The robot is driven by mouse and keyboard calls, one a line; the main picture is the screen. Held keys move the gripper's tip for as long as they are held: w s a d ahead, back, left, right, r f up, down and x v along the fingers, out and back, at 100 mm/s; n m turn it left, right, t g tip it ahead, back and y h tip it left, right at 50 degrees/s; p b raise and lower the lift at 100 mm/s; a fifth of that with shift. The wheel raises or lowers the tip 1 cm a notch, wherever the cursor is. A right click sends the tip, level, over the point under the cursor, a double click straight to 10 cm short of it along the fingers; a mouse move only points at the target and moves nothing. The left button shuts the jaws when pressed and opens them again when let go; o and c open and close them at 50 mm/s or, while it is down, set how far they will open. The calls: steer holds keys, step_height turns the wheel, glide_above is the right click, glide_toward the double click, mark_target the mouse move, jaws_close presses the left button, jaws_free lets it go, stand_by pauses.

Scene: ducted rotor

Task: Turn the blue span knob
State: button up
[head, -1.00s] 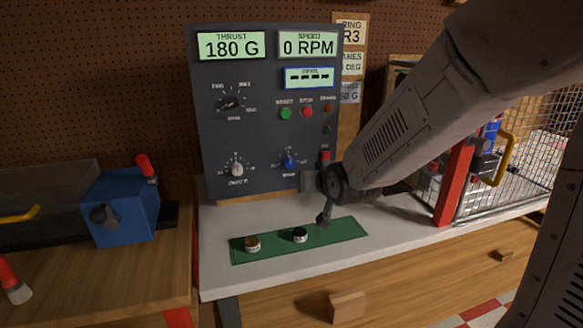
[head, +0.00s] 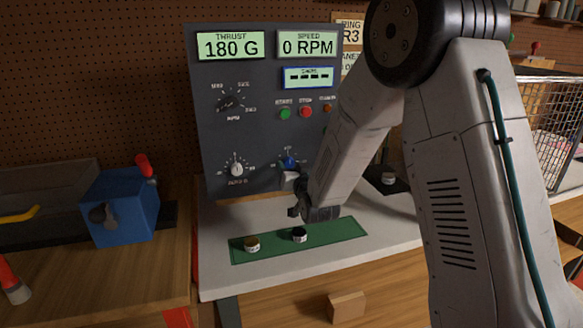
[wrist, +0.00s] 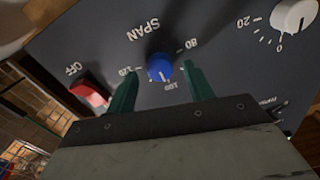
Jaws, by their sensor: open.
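The blue span knob (wrist: 160,67) is on the dark control panel (wrist: 215,45), below the SPAN label in the wrist view's tilted picture. Its scale shows 80, 100 and 120, with the pointer mark near 100. In the head view the knob (head: 289,161) shows low on the panel, just above my gripper (head: 291,190). In the wrist view my gripper (wrist: 160,88) is open, with one green finger on either side of the knob's near side. Gaps show between the fingers and the knob. I cannot tell how far the fingertips are from the panel face.
A red OFF switch (wrist: 92,92) is close to the left finger in the wrist view. A white knob (wrist: 294,15) is at upper right. In the head view, two small weights lie on the green mat (head: 345,231) under my gripper. A blue box (head: 122,207) stands left.

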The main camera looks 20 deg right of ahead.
steer(key=shift+w, duration=0.45)
steer(key=c, duration=1)
steer(key=shift+m, duration=0.3)
steer(key=shift+o, duration=0.2)
steer(key=m, duration=0.4)
steer(key=shift+m, duration=2.6)
